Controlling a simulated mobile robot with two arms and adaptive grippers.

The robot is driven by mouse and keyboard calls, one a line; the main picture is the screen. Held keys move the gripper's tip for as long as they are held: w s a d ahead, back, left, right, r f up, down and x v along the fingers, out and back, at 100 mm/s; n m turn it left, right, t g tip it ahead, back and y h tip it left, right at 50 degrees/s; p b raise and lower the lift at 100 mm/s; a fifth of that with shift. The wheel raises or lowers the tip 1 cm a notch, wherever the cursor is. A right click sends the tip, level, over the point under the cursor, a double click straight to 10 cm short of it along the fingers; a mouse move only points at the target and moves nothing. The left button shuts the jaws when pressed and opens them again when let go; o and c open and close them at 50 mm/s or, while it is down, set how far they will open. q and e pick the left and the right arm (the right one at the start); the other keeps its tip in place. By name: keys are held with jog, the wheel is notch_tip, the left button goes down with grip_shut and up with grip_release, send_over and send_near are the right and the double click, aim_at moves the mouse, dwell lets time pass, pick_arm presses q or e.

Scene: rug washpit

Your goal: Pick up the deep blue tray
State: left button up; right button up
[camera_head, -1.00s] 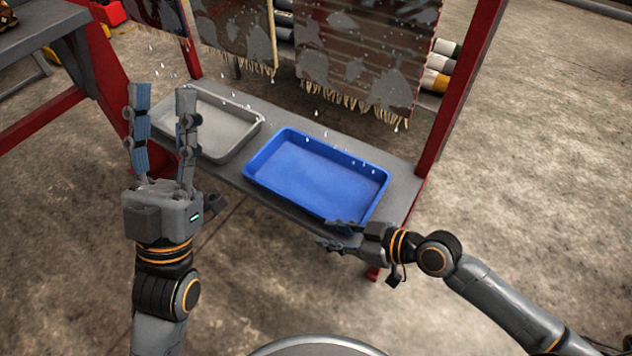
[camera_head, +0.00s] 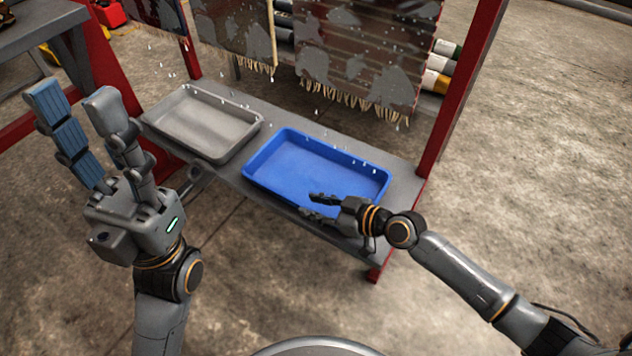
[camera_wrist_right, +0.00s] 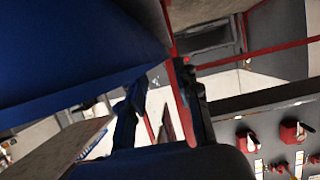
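The deep blue tray (camera_head: 300,168) lies on the grey shelf of the rack, at the middle of the head view. It is empty apart from water drops falling around it. My right gripper (camera_head: 312,205) is at its near edge, with one finger overlapping the rim and the other lower, in front of it. The fingers are apart, and I cannot tell whether they touch the tray. In the right wrist view the tray (camera_wrist_right: 70,55) fills the upper left, close beside the open fingers (camera_wrist_right: 160,98). My left gripper (camera_head: 75,97) is open, empty and raised at the left.
A grey tray (camera_head: 205,124) sits left of the blue one on the same shelf (camera_head: 405,185). Wet rugs (camera_head: 360,55) hang above and behind the trays. A red post (camera_head: 460,90) stands at the shelf's right end. The concrete floor at right is clear.

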jog(key=b+x, duration=0.2)
jog(key=x, duration=0.3)
jog(key=shift+w+d, duration=0.1)
jog(key=shift+w, duration=0.05)
grip_shut()
